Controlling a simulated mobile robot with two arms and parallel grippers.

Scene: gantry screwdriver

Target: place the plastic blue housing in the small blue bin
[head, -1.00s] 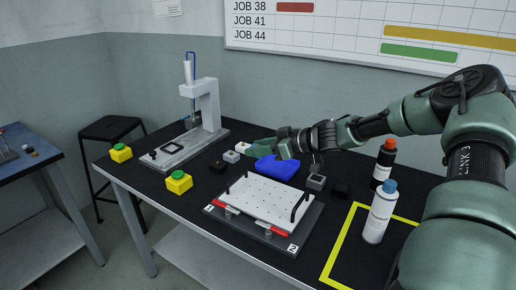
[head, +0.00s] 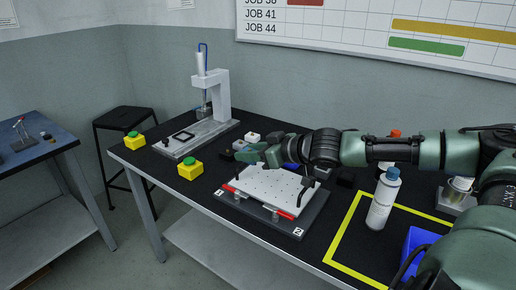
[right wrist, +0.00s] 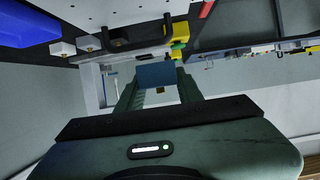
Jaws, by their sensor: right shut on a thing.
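My right gripper (head: 252,156) reaches in from the right in the head view, over the back edge of the white perforated plate. In the right wrist view its fingers (right wrist: 157,90) are shut on a dull blue block (right wrist: 157,75), which appears to be the plastic blue housing. In the head view the gripper hides most of that block. A blue bin (head: 416,243) stands at the lower right, partly hidden by my arm. Another bright blue object (head: 291,165) lies behind the gripper, mostly covered. Which one is the small bin I cannot tell. My left gripper is not in view.
A press (head: 215,100) stands at the back left, near two yellow boxes with green buttons (head: 190,168). A white bottle with blue cap (head: 382,200) stands at the yellow tape outline (head: 345,225).

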